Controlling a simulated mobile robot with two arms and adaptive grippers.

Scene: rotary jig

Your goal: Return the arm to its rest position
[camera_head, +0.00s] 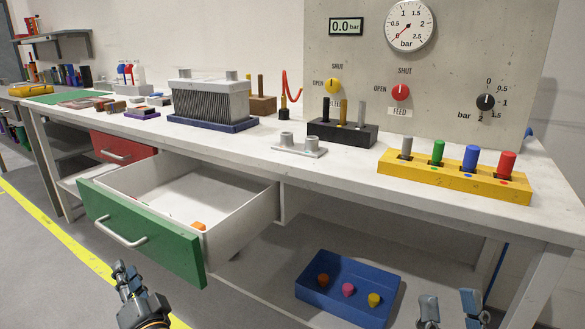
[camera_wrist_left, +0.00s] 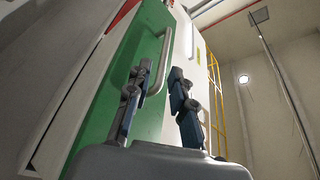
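My left gripper (camera_head: 128,276) is at the lower left of the head view, in front of and below the green drawer front (camera_head: 140,232). In the left wrist view the left gripper (camera_wrist_left: 160,82) has its two fingers apart with nothing between them. The drawer front (camera_wrist_left: 112,92) and its handle (camera_wrist_left: 162,62) stand beyond the fingers, apart from them as far as I can tell. My right gripper (camera_head: 452,300) shows at the bottom right edge of the head view. Its two fingers are apart and empty; the rest of that arm is hidden.
The drawer is pulled out, with a small orange piece (camera_head: 199,226) inside. A blue bin (camera_head: 335,309) with colored pieces sits below the bench. The bench top (camera_head: 255,150) holds a yellow peg block (camera_head: 455,182) and other fixtures. Open floor (camera_head: 28,250) lies at the left.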

